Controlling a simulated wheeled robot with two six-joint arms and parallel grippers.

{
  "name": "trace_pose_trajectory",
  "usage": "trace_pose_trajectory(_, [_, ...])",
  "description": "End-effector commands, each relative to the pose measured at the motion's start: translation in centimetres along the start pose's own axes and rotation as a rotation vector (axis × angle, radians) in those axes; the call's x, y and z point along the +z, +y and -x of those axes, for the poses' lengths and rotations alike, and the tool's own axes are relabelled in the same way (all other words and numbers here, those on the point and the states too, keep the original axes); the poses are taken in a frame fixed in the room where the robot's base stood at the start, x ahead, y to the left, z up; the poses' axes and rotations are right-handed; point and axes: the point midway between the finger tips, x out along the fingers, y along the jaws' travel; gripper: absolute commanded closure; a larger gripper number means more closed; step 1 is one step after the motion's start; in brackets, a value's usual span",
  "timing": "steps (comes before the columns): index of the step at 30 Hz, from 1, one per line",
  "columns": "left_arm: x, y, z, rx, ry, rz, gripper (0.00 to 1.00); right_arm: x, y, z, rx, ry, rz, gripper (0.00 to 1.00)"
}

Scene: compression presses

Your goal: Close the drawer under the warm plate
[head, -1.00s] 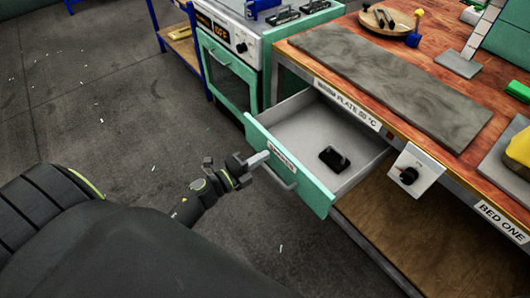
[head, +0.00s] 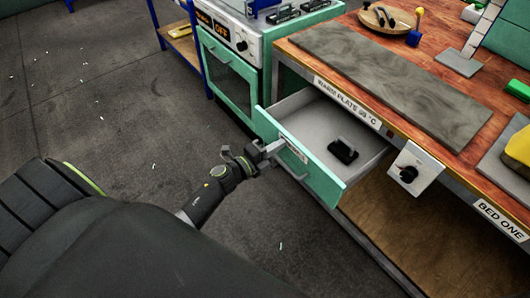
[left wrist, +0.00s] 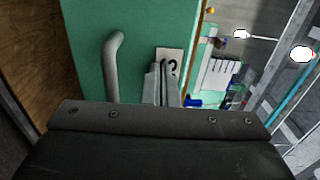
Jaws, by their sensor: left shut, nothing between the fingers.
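The drawer (head: 314,174) under the warm plate (head: 391,82) stands part way out of the bench, with a green front and a grey inside. A black object (head: 343,151) lies in it. Its bar handle shows in the left wrist view (left wrist: 112,70). My left gripper (head: 272,149) is shut and empty, its fingertips at the outer face of the drawer front, by the white label (left wrist: 168,62) beside the handle. I cannot tell whether they touch. My right gripper is not in view.
A green oven (head: 229,75) stands left of the drawer. A control box with a black knob (head: 409,174) hangs from the bench edge right of the drawer. A wooden shelf (head: 400,225) lies below. The floor (head: 110,95) at left is clear apart from small scraps.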

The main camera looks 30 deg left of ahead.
Motion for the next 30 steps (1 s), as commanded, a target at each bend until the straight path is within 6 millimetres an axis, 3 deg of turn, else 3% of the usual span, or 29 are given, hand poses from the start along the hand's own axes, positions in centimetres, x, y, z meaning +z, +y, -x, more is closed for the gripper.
trace_pose_trajectory(9, [-0.1, 0.0, -9.0, -0.005, 0.002, 0.0, 1.0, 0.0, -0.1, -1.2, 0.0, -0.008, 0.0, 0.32])
trace_pose_trajectory(15, [-0.1, 0.2, -13.9, -0.004, 0.001, 0.0, 1.0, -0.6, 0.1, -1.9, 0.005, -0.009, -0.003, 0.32])
trace_pose_trajectory(21, [0.0, 0.2, -16.8, -0.002, 0.0, -0.001, 1.0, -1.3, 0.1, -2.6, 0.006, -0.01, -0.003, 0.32])
trace_pose_trajectory(30, [0.0, 0.1, -19.5, -0.001, 0.0, -0.002, 1.0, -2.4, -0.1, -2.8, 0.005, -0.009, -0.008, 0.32])
